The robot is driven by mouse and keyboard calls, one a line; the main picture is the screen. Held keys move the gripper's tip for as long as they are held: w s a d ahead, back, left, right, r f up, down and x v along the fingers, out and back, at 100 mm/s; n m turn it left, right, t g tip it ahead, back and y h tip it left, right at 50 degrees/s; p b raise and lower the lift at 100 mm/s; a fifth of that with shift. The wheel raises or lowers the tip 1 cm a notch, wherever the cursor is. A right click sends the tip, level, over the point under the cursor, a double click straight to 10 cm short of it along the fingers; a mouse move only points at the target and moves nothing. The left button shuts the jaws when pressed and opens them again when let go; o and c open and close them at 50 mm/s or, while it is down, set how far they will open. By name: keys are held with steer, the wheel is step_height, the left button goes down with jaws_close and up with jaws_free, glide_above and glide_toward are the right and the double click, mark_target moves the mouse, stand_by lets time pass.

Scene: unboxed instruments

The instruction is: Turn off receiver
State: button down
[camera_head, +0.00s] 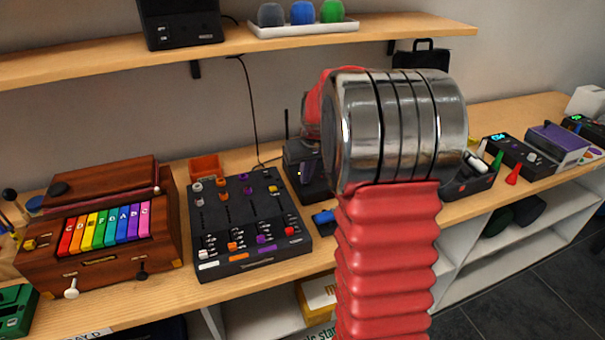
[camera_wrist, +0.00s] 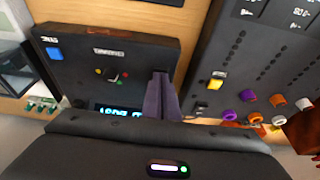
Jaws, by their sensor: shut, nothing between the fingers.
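The receiver looks to be the dark box (camera_wrist: 75,75) in the wrist view. Its face has a blue button (camera_wrist: 53,53), a small pale label, a knob (camera_wrist: 113,75) with coloured dots and a lit cyan display (camera_wrist: 115,110), partly covered. My gripper (camera_wrist: 160,76) is shut and empty, its fingers over the face between the knob and the box's right edge. I cannot tell whether they touch it. In the head view a dark box with an antenna (camera_head: 303,172) shows partly behind my arm, which hides my fingers.
The black mixer (camera_head: 250,225) with knobs and sliders stands close beside it; it also shows in the wrist view (camera_wrist: 265,65). A wooden box with coloured keys (camera_head: 105,228) is farther left. An orange bin (camera_head: 205,167) sits behind the mixer. More instruments crowd the right.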

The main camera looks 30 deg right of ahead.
steer(key=shift+s+f, duration=0.15)
steer(key=shift+r, duration=0.2)
steer(key=d+v, duration=0.1)
steer(key=v, duration=1.2)
steer(key=shift+w+a+r, duration=0.2)
steer(key=shift+a+r, duration=0.2)
steer(key=shift+a, duration=0.1)
